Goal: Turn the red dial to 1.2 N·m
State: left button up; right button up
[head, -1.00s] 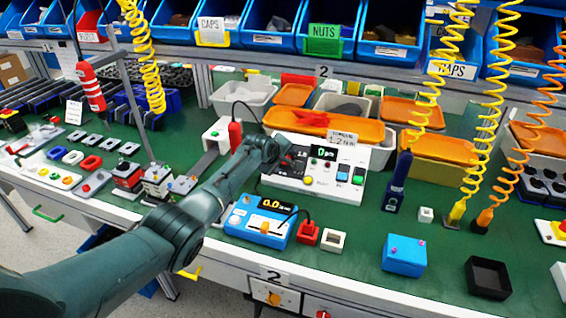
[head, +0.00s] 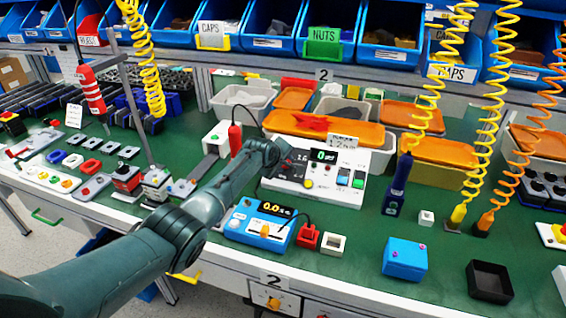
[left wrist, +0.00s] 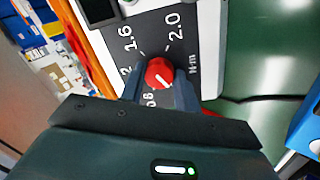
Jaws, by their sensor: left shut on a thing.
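The red dial (left wrist: 160,73) sits on a dark scale plate (left wrist: 205,45) with white numbers 1.6 and 2.0 and the letters N·m. A partly covered number ending in 2 lies to its left. The dial has a short white mark on its face; I cannot tell which number it points to. My left gripper (left wrist: 160,82) is shut on the dial, one finger on each side, and hides part of the scale. In the head view my left gripper (head: 283,163) is at the left of the white control box (head: 318,190) and largely covers the dial. My right gripper is not in view.
The box carries a small display (head: 324,156) and several coloured buttons. A card (head: 343,142) reading 1.2 stands behind it. A blue meter (head: 258,224) and a red block (head: 308,236) stand in front. Coiled yellow hoses hang at the right.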

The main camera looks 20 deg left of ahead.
pick_arm(q)
jog(key=shift+m, duration=0.3)
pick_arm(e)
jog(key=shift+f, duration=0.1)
pick_arm(q)
jog(key=shift+m, duration=0.3)
jog(key=m, duration=0.3)
jog(key=shift+b, duration=0.4)
jog(key=m, duration=0.4)
jog(key=shift+m+g+b, duration=0.3)
jog(key=shift+m+b, duration=0.05)
jog(key=shift+m, duration=0.05)
jog(key=m, duration=0.3)
jog(key=shift+r+m, duration=0.1)
jog(key=shift+m, duration=0.2)
jog(key=shift+w+m+b, duration=0.1)
jog(key=shift+m+b, duration=0.25)
jog(key=shift+m, duration=0.45)
jog(key=m, duration=0.4)
jog(key=shift+m+y, duration=0.3)
jog(key=m, duration=0.4)
jog(key=shift+r+g+b, duration=0.1)
jog(key=shift+g+b, duration=0.2)
jog(key=shift+b, duration=0.1)
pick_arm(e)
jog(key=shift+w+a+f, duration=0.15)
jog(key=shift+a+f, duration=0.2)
pick_arm(q)
jog(key=shift+m, duration=0.4)
